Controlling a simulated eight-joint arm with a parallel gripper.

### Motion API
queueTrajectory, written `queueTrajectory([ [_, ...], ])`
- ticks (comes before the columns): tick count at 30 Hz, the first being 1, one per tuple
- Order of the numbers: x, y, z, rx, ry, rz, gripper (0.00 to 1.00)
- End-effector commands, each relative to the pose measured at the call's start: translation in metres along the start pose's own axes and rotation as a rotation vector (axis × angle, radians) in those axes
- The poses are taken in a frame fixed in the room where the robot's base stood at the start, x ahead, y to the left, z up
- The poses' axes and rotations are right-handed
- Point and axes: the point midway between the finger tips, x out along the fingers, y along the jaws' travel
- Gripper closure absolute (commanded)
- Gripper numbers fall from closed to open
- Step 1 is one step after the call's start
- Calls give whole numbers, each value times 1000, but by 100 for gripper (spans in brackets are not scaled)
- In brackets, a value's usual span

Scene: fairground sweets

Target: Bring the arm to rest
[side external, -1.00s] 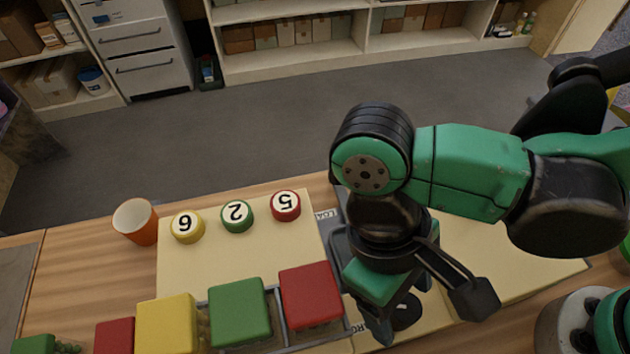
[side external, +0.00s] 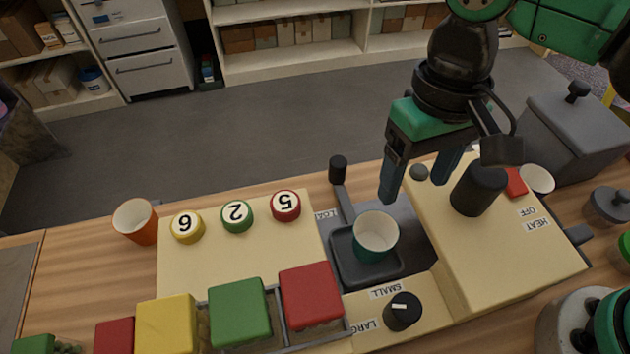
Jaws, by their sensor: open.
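My gripper (side external: 421,188) hangs over the right half of the work, above the cream machine. Its two blue fingers are apart and point down, with nothing between them. A green cup with a white inside (side external: 376,234) stands upright on a dark square tray (side external: 343,262), below and left of the fingers and clear of them.
A black knob (side external: 402,311) stands at the front. A black cylinder (side external: 478,190) and a grey lidded box (side external: 575,130) are near my gripper.

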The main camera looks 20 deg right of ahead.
Motion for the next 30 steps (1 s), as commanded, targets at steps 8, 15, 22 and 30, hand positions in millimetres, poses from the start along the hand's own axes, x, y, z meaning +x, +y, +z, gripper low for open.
queueTrajectory([
  [8, -23, 115, -27, 142, 432, -52, 30],
  [15, -26, 175, -20, 125, 675, 56, 30],
  [22, -26, 187, -18, 116, 727, 94, 30],
  [30, -26, 186, -19, 116, 725, 92, 30],
])
